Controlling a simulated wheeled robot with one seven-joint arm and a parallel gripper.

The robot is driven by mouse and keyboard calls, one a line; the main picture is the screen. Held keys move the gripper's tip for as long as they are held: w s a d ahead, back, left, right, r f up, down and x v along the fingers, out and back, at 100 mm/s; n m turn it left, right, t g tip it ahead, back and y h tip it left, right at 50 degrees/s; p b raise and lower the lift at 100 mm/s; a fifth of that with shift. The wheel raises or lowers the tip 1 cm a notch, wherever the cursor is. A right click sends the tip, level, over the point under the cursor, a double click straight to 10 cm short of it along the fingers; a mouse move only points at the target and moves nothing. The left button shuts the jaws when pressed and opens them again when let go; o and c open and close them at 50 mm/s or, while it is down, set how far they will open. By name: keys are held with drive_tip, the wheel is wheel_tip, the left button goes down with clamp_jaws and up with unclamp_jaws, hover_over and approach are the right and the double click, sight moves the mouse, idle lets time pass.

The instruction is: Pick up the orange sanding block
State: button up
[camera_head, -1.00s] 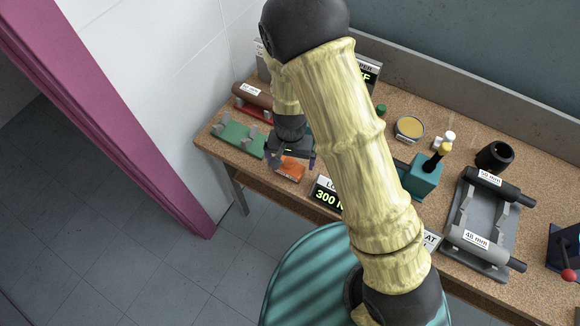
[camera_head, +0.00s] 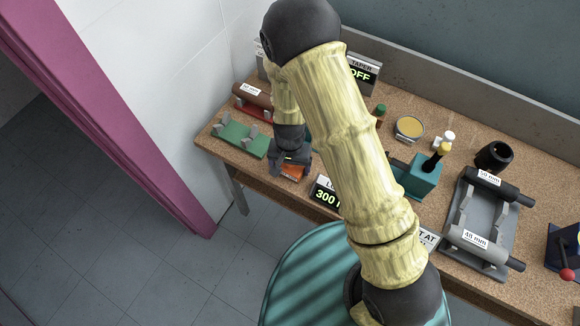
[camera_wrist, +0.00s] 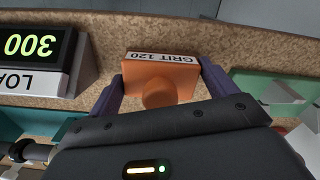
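The orange sanding block (camera_wrist: 181,83), labelled "GRIT 120" and with a round knob, lies on the cork-topped bench. In the wrist view it is between my two fingers. In the head view only part of the block (camera_head: 292,171) shows under my gripper (camera_head: 290,165). In the wrist view my gripper (camera_wrist: 162,85) is open, with one finger close along each side of the block. Any gaps between the fingers and the block are very small, and contact is hard to judge. The block appears to rest on the bench.
A green cradle (camera_head: 240,138) stands left of the block, with a brown roller (camera_head: 252,97) behind it. A load display reading 300 (camera_head: 325,193) stands close on the right. A teal box (camera_head: 417,177) and grey roller rack (camera_head: 482,225) are farther right. The bench's front edge is near.

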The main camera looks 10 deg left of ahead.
drive_tip(key=shift+c, duration=1.3)
drive_tip(key=shift+r, duration=0.1)
wheel_tip(320, 180, up, 10)
drive_tip(key=shift+f, duration=0.1)
drive_tip(key=o, duration=0.3)
drive_tip(key=shift+c, duration=0.7)
